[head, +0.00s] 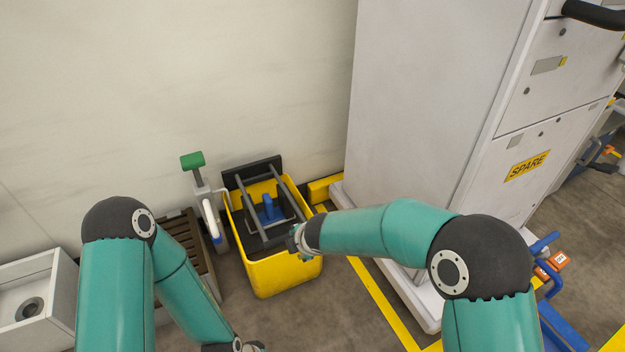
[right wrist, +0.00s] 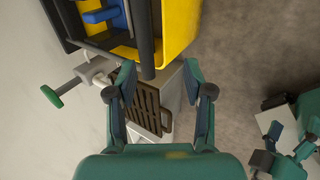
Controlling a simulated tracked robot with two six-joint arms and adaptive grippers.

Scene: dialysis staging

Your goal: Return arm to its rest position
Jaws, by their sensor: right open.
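My right arm (head: 385,232) reaches left across the head view. Its gripper (head: 298,240) is at the near right side of a yellow bin. In the right wrist view the right gripper (right wrist: 160,84) has its two fingers spread wide, with nothing held between them. My left arm (head: 185,295) is bent down at the left of the head view. The left gripper (head: 245,347) is mostly cut off by the bottom edge there. It shows small at the right of the right wrist view (right wrist: 285,150), and its jaw state is unclear.
The yellow bin (head: 282,274) holds a blue item (head: 268,210) under dark bars. A grey box (head: 60,290) is far left. A tall white "SPARE" cabinet (head: 430,100) stands at right.

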